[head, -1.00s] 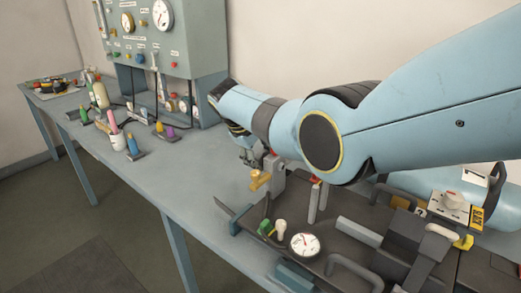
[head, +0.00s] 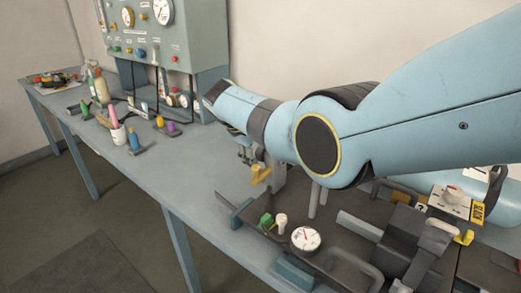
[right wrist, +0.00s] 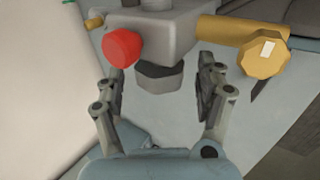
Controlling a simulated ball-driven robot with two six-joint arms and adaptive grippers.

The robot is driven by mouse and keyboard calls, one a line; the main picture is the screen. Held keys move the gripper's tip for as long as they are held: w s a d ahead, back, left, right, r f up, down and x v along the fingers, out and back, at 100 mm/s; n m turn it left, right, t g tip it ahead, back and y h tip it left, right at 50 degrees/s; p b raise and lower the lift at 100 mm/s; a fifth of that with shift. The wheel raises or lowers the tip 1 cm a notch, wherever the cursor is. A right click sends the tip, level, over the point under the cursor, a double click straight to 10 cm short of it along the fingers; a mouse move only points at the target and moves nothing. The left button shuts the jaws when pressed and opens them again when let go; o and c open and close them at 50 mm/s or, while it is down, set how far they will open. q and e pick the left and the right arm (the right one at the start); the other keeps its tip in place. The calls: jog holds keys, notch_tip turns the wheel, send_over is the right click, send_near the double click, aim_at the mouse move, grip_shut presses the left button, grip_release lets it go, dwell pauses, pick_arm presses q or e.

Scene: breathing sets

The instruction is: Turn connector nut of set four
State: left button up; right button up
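In the right wrist view a dark grey hexagonal connector nut (right wrist: 160,78) hangs from a grey valve block (right wrist: 160,35). The block carries a red knob (right wrist: 122,47) and a yellow knob (right wrist: 264,58) on a yellow stem. My right gripper (right wrist: 161,75) is open, with one finger on each side of the nut and visible gaps to both. In the head view the yellow knob (head: 261,174) shows near my right gripper (head: 244,155), whose arm hides most of the block. My left gripper is not in view. No set number is readable.
A dark set case with a round gauge (head: 306,239), green and white knobs and grey handles lies at the front right. Small coloured tools (head: 134,142) stand on the blue bench (head: 185,178). A gauge panel (head: 185,35) stands behind. The bench middle is clear.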

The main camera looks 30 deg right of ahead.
jog(key=v, duration=1.2)
jog(key=shift+f, duration=0.1)
